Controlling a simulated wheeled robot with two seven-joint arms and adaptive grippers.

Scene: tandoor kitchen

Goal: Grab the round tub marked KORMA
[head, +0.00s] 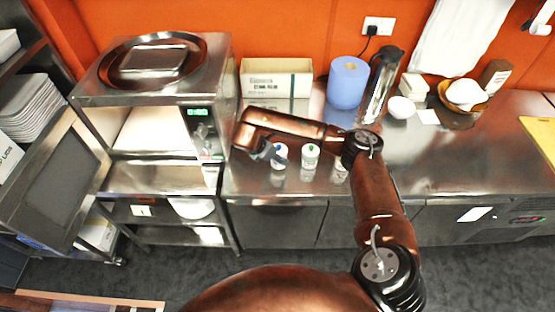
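Small round white tubs stand in a row near the front edge of the steel counter. The left tub (279,160) has a bluish mark, and the middle tub (310,152) has a green mark on top. A third tub (341,166) is partly hidden behind my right arm. Their labels are too small to read, so I cannot tell which one is KORMA. My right gripper (266,152) is at the left tub's left side, pointing down toward the counter. Its fingers are dark and small, and I cannot tell whether they touch the tub. My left gripper is out of view.
A steel oven (160,100) stands left of the gripper. Behind are a white carton (277,78), a blue paper roll (348,82) and a tall flask (382,85). White bowls (402,107) stand farther right. The right part of the counter (460,155) is mostly clear.

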